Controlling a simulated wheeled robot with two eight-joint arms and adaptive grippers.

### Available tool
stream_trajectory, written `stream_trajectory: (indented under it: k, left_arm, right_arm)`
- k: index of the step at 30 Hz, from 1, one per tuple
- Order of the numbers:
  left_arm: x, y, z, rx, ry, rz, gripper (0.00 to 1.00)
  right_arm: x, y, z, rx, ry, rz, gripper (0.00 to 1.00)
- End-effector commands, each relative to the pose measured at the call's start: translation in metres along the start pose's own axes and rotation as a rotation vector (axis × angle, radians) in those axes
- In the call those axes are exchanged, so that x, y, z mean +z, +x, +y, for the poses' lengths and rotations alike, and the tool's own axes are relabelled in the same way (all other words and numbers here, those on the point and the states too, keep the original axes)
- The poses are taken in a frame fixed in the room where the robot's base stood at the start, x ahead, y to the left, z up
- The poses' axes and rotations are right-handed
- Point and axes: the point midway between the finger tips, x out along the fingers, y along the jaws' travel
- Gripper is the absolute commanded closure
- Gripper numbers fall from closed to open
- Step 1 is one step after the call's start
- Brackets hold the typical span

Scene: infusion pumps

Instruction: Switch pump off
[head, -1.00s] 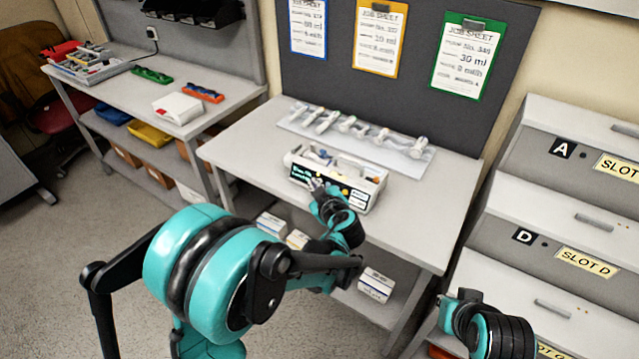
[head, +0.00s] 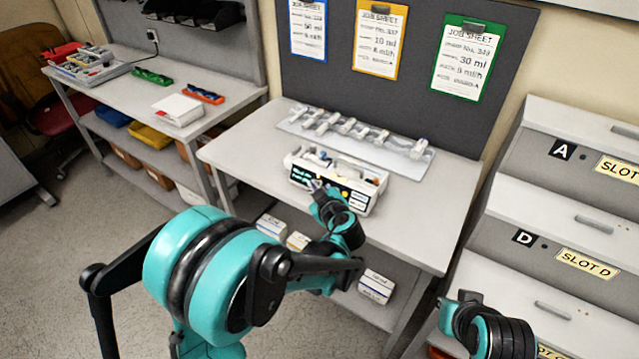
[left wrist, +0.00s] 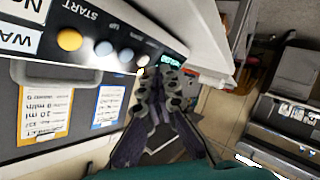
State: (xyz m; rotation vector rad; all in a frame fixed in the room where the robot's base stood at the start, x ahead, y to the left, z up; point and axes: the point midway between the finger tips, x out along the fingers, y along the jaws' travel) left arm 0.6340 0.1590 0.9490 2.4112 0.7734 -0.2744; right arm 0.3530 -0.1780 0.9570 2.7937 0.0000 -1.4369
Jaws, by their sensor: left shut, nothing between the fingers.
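The pump (head: 375,190) is a white box with an open top, standing on the grey table. Its dark front panel carries a display with small lit text and pale labels. My left gripper (head: 317,187) is shut and empty, with its fingertips at the lower front of the panel. In the left wrist view the pump face (left wrist: 150,38) shows a yellow START button (left wrist: 69,39) and paler round buttons in a row. The shut fingertips (left wrist: 168,65) are beside the end of this row, near the lit display; I cannot tell whether they touch it.
A clear rack of syringes (head: 405,155) lies behind the pump. Job sheets (head: 380,40) hang on the dark board. Slotted drawers (head: 560,190) stand at the right, near part of my right arm. The table (head: 430,215) is bare right of the pump.

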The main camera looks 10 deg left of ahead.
Motion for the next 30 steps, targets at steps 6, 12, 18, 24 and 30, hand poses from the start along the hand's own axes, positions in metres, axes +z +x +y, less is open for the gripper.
stream_trajectory:
  k: [6,12,18,24,30]
  left_arm:
    - [0.0,0.0,0.0,0.0,0.0,0.0,1.0]
    - [0.0014,0.0016,0.0009,0.0,0.0,0.0,1.0]
    - [0.0045,0.0059,0.0042,0.0,0.0,0.0,1.0]
    - [0.0041,0.0058,0.0045,0.0,0.0,0.0,1.0]
    - [0.0044,0.0061,0.0047,0.0,0.0,0.0,1.0]
  right_arm:
    - [0.0,0.0,0.0,0.0,0.0,0.0,1.0]
    - [0.0009,0.0012,0.0,0.0,0.0,0.0,1.0]
    - [0.0029,0.004,0.0,0.0,0.0,0.0,1.0]
    - [0.0025,0.0035,0.0,0.0,0.0,0.0,1.0]
    - [0.0027,0.0038,0.0,0.0,0.0,0.0,1.0]
